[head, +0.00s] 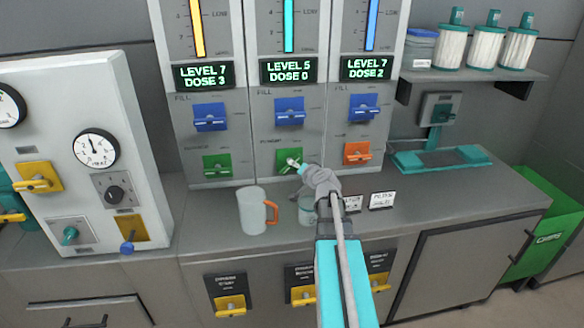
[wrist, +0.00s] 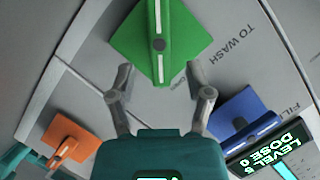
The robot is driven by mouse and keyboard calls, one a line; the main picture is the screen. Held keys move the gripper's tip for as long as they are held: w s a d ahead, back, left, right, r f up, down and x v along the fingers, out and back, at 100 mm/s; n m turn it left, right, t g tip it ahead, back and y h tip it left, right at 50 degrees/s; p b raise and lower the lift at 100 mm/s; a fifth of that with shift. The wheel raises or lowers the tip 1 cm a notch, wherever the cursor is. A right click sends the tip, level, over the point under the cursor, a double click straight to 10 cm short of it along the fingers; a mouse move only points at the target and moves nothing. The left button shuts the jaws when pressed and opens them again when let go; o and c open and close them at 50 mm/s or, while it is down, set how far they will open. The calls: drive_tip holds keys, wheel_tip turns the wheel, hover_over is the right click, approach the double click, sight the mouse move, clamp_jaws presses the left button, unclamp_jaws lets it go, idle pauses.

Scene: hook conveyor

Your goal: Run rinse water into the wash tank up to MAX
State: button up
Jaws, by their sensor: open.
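Three dispenser columns stand on the counter. The middle column's display (head: 289,71) reads LEVEL 5, DOSE 0; a blue FILL handle (head: 289,111) is below it. Lower on this column is a green handle (head: 285,160), partly hidden by my gripper (head: 296,163). In the wrist view the green handle (wrist: 178,42) looks turned to a diamond beside the label TO WASH (wrist: 232,45). My gripper (wrist: 160,76) is open, its fingers either side of the handle's near corner, with no clear contact. I cannot tell which thing is the wash tank, and no MAX mark is legible.
A glass jar (head: 309,216) is partly hidden behind my arm. An orange handle (head: 357,153) is on the right column. A panel with gauges (head: 96,148) stands left.

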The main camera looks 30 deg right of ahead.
sight(292, 168)
drive_tip(key=shift+b+x, duration=0.55)
drive_tip(key=shift+x, duration=2.1)
clamp_jaws()
